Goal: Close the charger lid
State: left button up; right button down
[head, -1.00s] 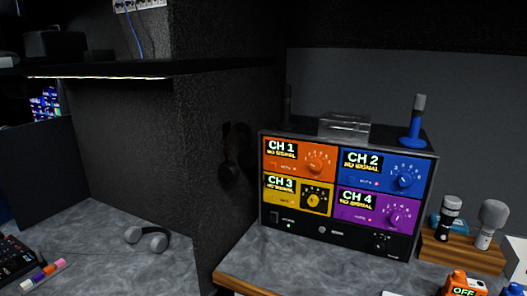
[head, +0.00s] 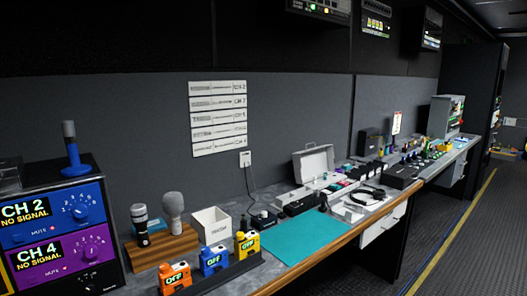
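A light grey box with its hinged lid raised (head: 313,162) stands on the counter against the back wall, in the middle of the head view. It is the only lidded thing I can make out standing open, and it looks like the charger, though it is small and far off. Its lid leans back toward the wall. Several small coloured items sit close to its right; whether any are inside it I cannot tell. Neither of my grippers is in view.
A teal mat (head: 295,238) lies on the counter in front of the box. Orange (head: 175,277), blue and yellow packs marked OFF, microphones on a wooden stand (head: 160,248) and a channel receiver (head: 60,225) stand at left. Black headphones (head: 367,196) lie right. The aisle floor (head: 455,235) is clear.

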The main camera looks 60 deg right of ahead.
aim_at(310, 163)
jog(key=l+z, duration=0.1)
jog(key=z, duration=1.8)
jog(key=i+l+z, duration=0.2)
jog(key=i+l, duration=0.15)
jog(key=i+l+z, duration=0.2)
jog(key=i, duration=0.4)
jog(key=i+l, duration=0.1)
jog(key=l, duration=0.4)
jog(key=i+l+u, duration=0.15)
jog(key=l, duration=0.35)
